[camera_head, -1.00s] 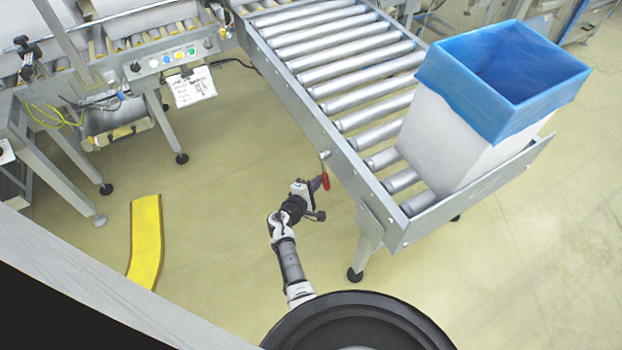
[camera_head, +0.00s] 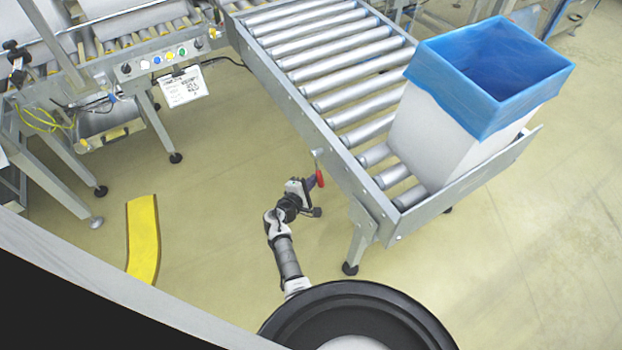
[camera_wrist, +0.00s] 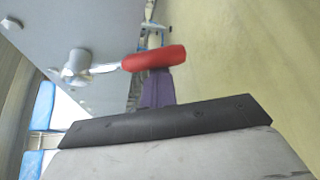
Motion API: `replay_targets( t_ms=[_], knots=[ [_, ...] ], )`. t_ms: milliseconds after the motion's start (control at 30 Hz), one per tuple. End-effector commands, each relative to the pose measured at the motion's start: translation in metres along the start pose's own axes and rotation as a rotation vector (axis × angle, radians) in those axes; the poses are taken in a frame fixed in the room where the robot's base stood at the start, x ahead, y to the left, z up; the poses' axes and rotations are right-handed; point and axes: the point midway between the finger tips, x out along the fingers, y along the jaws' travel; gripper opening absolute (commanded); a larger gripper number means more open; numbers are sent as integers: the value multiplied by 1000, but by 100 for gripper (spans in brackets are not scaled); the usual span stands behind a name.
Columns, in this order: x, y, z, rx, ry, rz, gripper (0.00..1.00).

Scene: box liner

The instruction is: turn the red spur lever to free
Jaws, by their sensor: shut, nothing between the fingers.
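The red spur lever (camera_head: 320,178) is on the side rail of the roller conveyor (camera_head: 291,113), near its front end. In the wrist view its red grip (camera_wrist: 154,58) lies roughly level in the picture, with a metal arm running left to a pivot on the grey rail plate. My gripper (camera_head: 311,184) is right beside the lever grip. In the wrist view the purple fingers (camera_wrist: 157,90) are shut and end just at the red grip. I cannot tell whether they touch it. Nothing is held.
A white box with a blue liner (camera_head: 488,85) stands on the rollers at the conveyor's end. A conveyor leg (camera_head: 360,246) stands close to my arm on the right. A yellow floor strip (camera_head: 143,238) lies to the left, with clear floor between.

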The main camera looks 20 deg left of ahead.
Motion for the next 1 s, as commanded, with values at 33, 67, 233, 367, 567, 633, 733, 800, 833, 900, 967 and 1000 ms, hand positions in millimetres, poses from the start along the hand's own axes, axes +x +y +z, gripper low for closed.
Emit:
replay_targets(
  t_ms=[33, 67, 233, 367, 567, 633, 733, 800, 833, 900, 967, 1000],
  knots=[
    [-1, 2, 3, -12, -2, -8, 0],
    [-2, 3, 4, -20, -2, -13, 0],
    [-6, 5, 13, -91, -3, -57, 0],
    [-12, 8, 23, -179, -3, -108, 0],
    [-21, 10, 37, -339, -2, -202, 0],
    [-24, 9, 41, -375, -2, -224, 0],
    [-27, 10, 47, -370, -3, -221, 0],
    [-29, 12, 50, -369, -3, -219, 0],
    [-30, 12, 51, -369, -3, -219, 0],
    [-31, 14, 53, -368, -2, -218, 0],
    [-32, 16, 55, -368, -2, -218, 0],
    [-32, 17, 56, -367, -2, -217, 0]
  ],
)
